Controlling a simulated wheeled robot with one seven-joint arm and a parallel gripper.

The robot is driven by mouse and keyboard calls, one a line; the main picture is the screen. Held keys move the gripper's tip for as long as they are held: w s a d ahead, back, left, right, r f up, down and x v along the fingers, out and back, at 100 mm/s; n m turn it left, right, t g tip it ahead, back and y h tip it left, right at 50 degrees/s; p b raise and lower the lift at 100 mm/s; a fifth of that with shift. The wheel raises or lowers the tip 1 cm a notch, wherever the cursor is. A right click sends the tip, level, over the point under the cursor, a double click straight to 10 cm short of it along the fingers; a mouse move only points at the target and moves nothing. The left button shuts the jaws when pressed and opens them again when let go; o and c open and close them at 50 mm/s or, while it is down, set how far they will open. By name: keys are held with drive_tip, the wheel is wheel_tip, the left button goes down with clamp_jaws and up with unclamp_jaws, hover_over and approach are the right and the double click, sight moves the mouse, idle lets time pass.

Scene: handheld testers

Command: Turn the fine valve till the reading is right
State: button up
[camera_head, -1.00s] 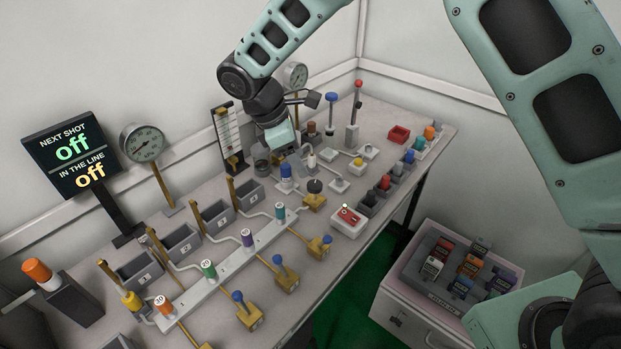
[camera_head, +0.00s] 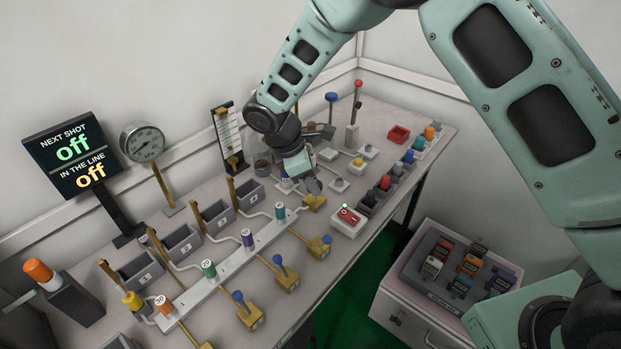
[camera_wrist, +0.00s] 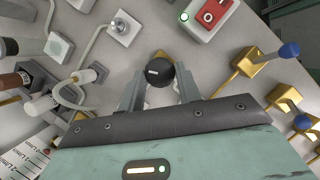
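A round black knob with a pale mark (camera_wrist: 159,72), which looks like the fine valve, shows in the wrist view. My gripper (camera_wrist: 160,82) is open, with one finger on each side of this knob. I cannot tell whether the fingers touch it. In the head view my gripper (camera_head: 312,184) points down at the bench and hides the knob. A round dial gauge (camera_head: 142,142) stands on a post at the back left; its reading is too small to tell. A dark display (camera_head: 72,160) reads "NEXT SHOT off" and "IN THE LINE off".
A white box with a red switch and green light (camera_head: 348,220) is close to my gripper. Yellow valves with blue knobs (camera_head: 286,273) line the front. A white rail with coloured caps (camera_head: 225,262) runs behind them. A glass gauge tube (camera_head: 228,135) stands behind the arm.

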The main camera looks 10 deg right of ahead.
drive_tip(key=shift+w+r+m+g+p, duration=0.15)
drive_tip(key=shift+m+g+p, duration=0.15)
drive_tip(key=shift+m+p, duration=0.35)
drive_tip(key=m+g, duration=0.1)
drive_tip(key=m, duration=0.2)
drive_tip(key=shift+y+p, duration=0.3)
drive_tip(key=o, duration=1)
drive_tip(key=shift+c, duration=0.2)
drive_tip(key=shift+w, duration=0.1)
drive_tip(key=v, duration=1.7)
drive_tip(key=shift+b, duration=0.45)
